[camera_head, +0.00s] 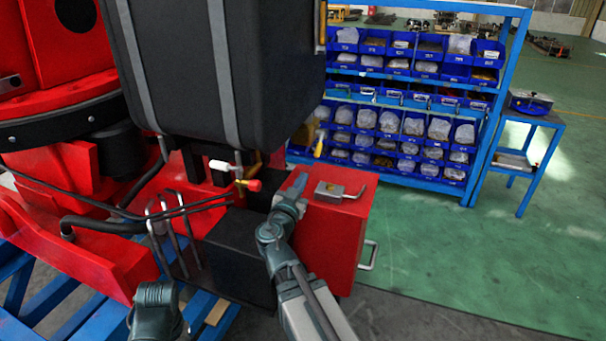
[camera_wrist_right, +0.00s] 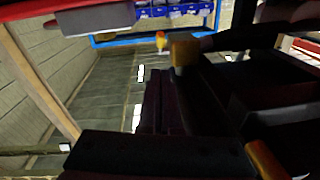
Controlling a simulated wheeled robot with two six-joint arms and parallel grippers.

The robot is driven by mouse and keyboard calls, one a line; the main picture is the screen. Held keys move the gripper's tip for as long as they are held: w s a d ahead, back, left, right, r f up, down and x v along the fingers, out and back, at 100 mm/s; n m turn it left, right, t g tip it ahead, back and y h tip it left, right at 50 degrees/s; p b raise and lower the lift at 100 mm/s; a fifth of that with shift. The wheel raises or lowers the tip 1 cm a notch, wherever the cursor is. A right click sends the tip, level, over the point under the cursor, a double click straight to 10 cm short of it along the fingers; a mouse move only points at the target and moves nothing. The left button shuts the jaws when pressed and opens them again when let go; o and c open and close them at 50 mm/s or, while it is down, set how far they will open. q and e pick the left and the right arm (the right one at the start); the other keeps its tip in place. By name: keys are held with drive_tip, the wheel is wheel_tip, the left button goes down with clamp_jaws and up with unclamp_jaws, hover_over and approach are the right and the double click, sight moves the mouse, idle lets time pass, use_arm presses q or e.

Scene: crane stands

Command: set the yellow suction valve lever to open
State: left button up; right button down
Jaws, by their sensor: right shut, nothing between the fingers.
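A yellow lever (camera_head: 319,147) hangs at a slant beside the lower right corner of the black tank, in front of the blue shelf. My right gripper (camera_head: 300,182) is shut and empty, below and a little left of that lever, with a visible gap between them. A small yellow piece (camera_wrist_right: 160,41) shows in the right wrist view near the top; I cannot tell if it is the same lever.
The black tank (camera_head: 225,75) overhangs the red crane base. A red-and-yellow handle (camera_head: 248,185) and a white-and-red handle (camera_head: 222,166) are left of my right gripper. A red box (camera_head: 335,230) with a metal latch stands right of it.

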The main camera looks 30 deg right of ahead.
wheel_tip(320, 180, up, 4)
drive_tip(key=d+n+y+p, duration=0.1)
drive_tip(key=d+p, duration=0.1)
drive_tip(key=p, duration=0.3)
approach(318, 150)
drive_tip(key=w+d+r, duration=0.3)
drive_tip(key=r, duration=0.1)
use_arm(q)
drive_tip(key=shift+r+b, duration=1.25)
drive_tip(key=shift+b, duration=0.5)
use_arm(e)
drive_tip(key=shift+t+y, duration=0.3)
drive_tip(key=shift+t, duration=0.1)
drive_tip(key=shift+w+d+f, duration=0.3)
drive_tip(key=shift+f, duration=0.25)
drive_tip(key=shift+w+d+f, duration=0.25)
drive_tip(key=shift+d+f, duration=0.05)
drive_tip(key=shift+f, duration=0.25)
drive_tip(key=shift+w+d+f, duration=0.3)
drive_tip(key=shift+d+f, duration=0.05)
drive_tip(key=shift+f, duration=0.2)
drive_tip(key=shift+w+d+f+b, duration=0.15)
drive_tip(key=shift+f+b, duration=0.45)
use_arm(q)
drive_tip(key=shift+f, duration=0.55)
use_arm(e)
drive_tip(key=shift+r, duration=0.1)
